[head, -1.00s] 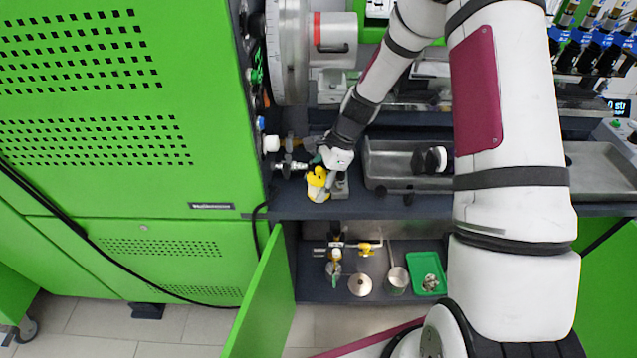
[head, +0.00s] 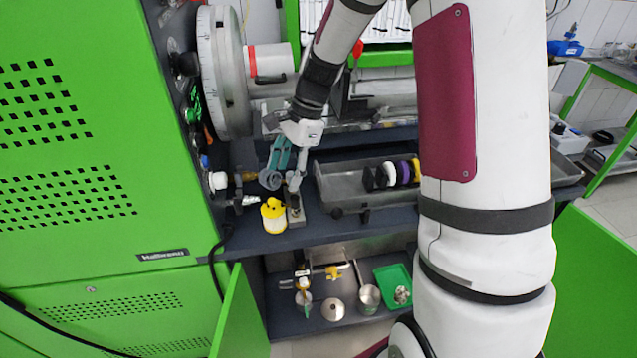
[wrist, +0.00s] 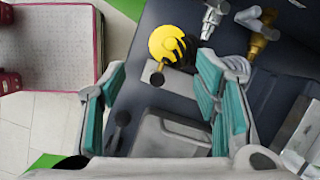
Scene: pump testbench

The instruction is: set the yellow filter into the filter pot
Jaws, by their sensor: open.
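The yellow filter (head: 273,210) stands upright near the front edge of the dark bench, its yellow top above a pale, whitish lower body. I cannot tell whether that pale part is the filter pot around it. In the wrist view the filter's round yellow top (wrist: 166,42) shows beyond the fingertips, with a black part across its right side. My gripper (head: 288,165) is open, behind and above the filter and apart from it. In the wrist view the teal-padded fingers of my gripper (wrist: 165,105) are wide apart with nothing between them.
A grey block (head: 294,212) stands right beside the filter. Metal fittings (head: 243,200) lie to its left, by the green cabinet (head: 70,180). A metal tray (head: 340,185) lies to the right. The shelf below holds a steel cup (head: 368,297) and a green tray (head: 393,281).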

